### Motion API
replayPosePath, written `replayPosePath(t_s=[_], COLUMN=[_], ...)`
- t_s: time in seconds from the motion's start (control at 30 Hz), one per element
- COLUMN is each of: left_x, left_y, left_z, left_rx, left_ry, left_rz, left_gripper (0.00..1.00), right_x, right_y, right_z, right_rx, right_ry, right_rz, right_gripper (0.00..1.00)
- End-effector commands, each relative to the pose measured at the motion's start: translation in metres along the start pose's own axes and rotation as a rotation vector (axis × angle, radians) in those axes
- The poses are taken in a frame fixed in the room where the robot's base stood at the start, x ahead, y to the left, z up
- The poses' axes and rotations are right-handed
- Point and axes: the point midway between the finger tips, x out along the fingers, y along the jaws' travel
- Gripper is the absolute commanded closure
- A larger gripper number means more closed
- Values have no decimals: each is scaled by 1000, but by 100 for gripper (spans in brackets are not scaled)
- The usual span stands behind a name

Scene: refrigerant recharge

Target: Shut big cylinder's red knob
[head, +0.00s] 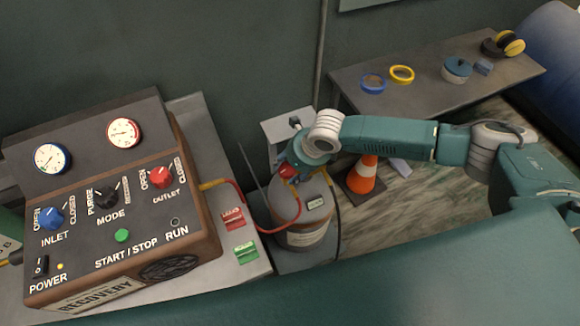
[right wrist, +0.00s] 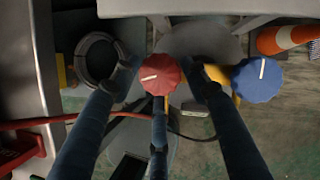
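The fingers stand apart on either side of the knob; a gap shows on the right side, and contact on the left cannot be told. In the head view the red knob (head: 287,171) is partly hidden by my right gripper (head: 290,166). A blue knob (right wrist: 257,79) sits to its right. My left gripper is not in view.
The recovery machine (head: 115,200) with dials and knobs stands on a grey table at left. An orange cone (head: 364,175) stands right of the cylinder. A back bench (head: 430,100) holds tape rolls and other items. A red hose (head: 262,230) runs toward the cylinder.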

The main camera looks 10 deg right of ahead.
Motion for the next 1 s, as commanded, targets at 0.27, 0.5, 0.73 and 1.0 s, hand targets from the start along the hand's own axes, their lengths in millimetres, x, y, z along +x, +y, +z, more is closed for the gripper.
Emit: replayPosePath(t_s=[0.27,0.5,0.73,1.0], left_x=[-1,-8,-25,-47], left_y=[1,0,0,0], left_z=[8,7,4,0], left_rx=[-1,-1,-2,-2], left_ry=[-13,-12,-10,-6], left_rz=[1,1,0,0], left_gripper=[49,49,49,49], right_x=[0,-2,-3,-3], right_y=[-2,-2,1,4], right_z=[-3,-3,-2,-2], right_rx=[4,59,201,434], right_ry=[7,9,11,12], right_rz=[-5,-30,-88,-188], right_gripper=[83,83,83,83])
